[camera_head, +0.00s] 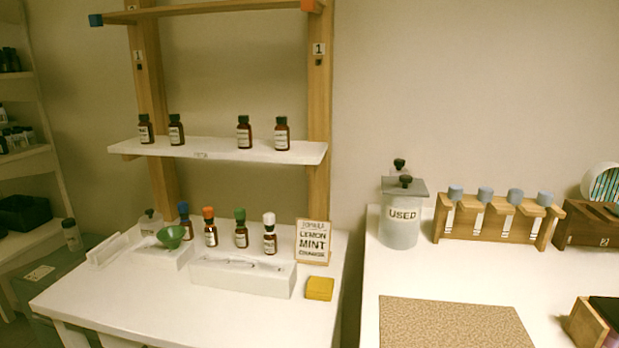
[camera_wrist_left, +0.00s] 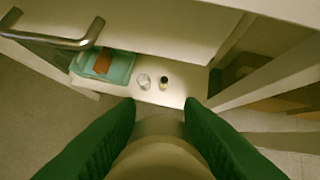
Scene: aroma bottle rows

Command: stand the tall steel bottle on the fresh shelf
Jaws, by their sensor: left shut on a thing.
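My left gripper (camera_wrist_left: 160,104) shows only in the left wrist view, its two green fingers on either side of a smooth, pale, rounded thing. This looks like the tall steel bottle (camera_wrist_left: 160,155), seen close up and only in part, so its tilt is hard to tell. Neither gripper is in the head view. A white shelf (camera_head: 225,152) on a wooden rack carries brown bottles in two pairs, with a bare gap between the pairs. Its small front label is too blurred to read, so I cannot tell if it is the fresh shelf.
The white table (camera_head: 75,295) holds colour-capped bottles, a green funnel (camera_head: 172,236), a sign (camera_head: 313,242) and a yellow block (camera_head: 319,288). A USED canister (camera_head: 402,222) and wooden rack (camera_head: 495,220) stand right. The wrist view shows a metal handle (camera_wrist_left: 60,42) and teal tray (camera_wrist_left: 105,66).

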